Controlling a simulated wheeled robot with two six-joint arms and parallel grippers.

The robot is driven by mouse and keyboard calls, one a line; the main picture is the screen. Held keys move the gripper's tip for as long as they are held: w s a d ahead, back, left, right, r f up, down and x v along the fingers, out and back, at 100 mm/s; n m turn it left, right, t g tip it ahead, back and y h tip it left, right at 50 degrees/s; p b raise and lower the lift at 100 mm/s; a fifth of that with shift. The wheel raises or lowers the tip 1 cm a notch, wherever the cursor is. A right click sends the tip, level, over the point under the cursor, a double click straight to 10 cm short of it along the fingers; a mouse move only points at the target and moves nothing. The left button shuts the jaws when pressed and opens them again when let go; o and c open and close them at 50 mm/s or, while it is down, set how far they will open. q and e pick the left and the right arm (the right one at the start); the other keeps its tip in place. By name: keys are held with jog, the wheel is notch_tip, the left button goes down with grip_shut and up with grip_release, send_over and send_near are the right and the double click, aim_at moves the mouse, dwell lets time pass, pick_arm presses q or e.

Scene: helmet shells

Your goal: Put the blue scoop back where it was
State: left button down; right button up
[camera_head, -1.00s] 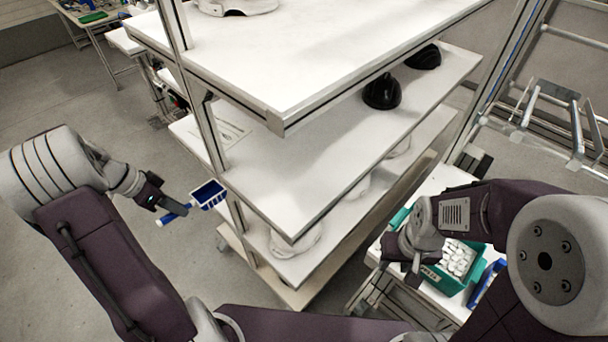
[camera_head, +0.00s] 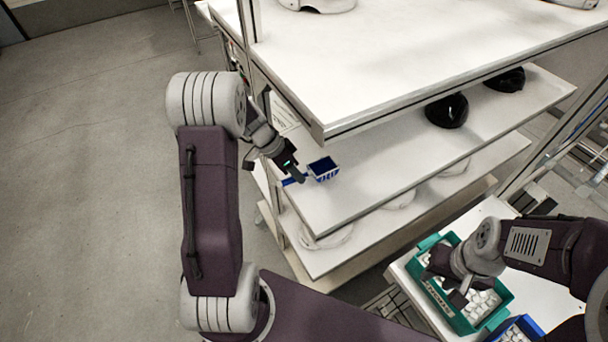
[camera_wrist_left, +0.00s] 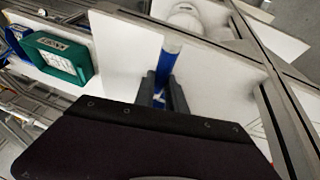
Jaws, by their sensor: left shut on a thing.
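The blue scoop (camera_head: 323,168) has an open, box-shaped head with pale edges and a blue handle. My left gripper (camera_head: 296,178) is shut on its handle. In the head view the scoop shows in front of the middle shelf's left end; I cannot tell its height above the board. The left wrist view shows the blue handle (camera_wrist_left: 165,70) between the two fingers; the head is not clear there. My right gripper (camera_head: 443,285) is over the green bin (camera_head: 497,317) of white pieces at lower right; its fingers are too unclear to judge.
A rack with white shelves (camera_head: 400,60) fills the middle. Black helmet shells (camera_head: 447,110) sit on the middle shelf, white ones (camera_head: 325,238) lower. A blue bin (camera_head: 520,328) stands beside the green bin on a white table (camera_head: 402,268). Open floor (camera_head: 90,180) lies left.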

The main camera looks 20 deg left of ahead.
pick_arm(q)
jog(key=shift+w+d, duration=0.2)
jog(key=shift+d, duration=0.1)
jog(key=shift+w+d+r+p, duration=0.1)
jog(key=shift+d+p, duration=0.2)
notch_tip(320, 180, down, 4)
jog(key=shift+w+d+r+p, duration=0.1)
jog(key=shift+d+r+p, duration=0.05)
jog(key=shift+p, duration=0.35)
jog(key=shift+f+b, duration=0.2)
jog(key=shift+b, duration=0.1)
jog(key=c, duration=1.4)
grip_release()
